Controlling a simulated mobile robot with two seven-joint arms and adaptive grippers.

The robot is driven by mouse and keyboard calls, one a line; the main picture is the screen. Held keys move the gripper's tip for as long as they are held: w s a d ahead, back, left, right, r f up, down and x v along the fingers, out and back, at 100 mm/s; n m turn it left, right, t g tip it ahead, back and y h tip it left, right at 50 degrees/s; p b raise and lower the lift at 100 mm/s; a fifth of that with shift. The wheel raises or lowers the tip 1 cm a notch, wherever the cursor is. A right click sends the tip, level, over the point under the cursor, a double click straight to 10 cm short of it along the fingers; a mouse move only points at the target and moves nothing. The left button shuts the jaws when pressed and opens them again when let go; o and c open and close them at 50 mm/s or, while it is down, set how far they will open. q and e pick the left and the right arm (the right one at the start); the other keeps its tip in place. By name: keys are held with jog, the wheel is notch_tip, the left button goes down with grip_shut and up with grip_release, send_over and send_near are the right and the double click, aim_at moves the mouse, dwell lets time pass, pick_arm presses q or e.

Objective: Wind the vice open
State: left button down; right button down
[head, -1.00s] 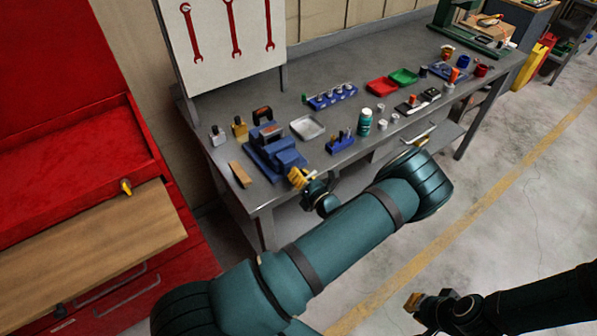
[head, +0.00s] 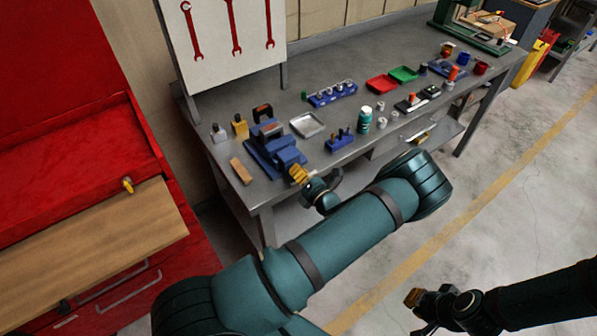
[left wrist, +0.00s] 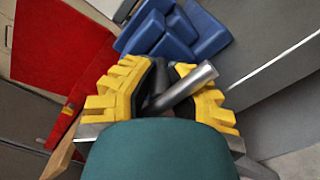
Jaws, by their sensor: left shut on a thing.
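The blue vice (head: 272,150) stands at the near left end of the grey workbench. In the left wrist view its blue body (left wrist: 172,32) is just beyond my fingers. My left gripper (head: 299,174) is at the vice's front, by the bench edge. In the left wrist view its yellow fingers (left wrist: 170,88) are shut on the grey metal vice handle (left wrist: 192,84), whose bar runs up to the right between them. My right gripper (head: 413,299) hangs over the floor at lower right, away from the bench; its finger opening is too small to tell.
A wooden block (head: 241,171) lies left of the vice. A blue holder (head: 339,141) and a silver tray (head: 307,124) stand to its right, with a green bottle (head: 364,121) farther right. A red tool cabinet (head: 75,130) stands at left. The floor at right is clear.

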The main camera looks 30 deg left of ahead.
pick_arm(q)
jog(key=c, duration=0.9)
grip_release()
jog(key=shift+w+r, duration=0.15)
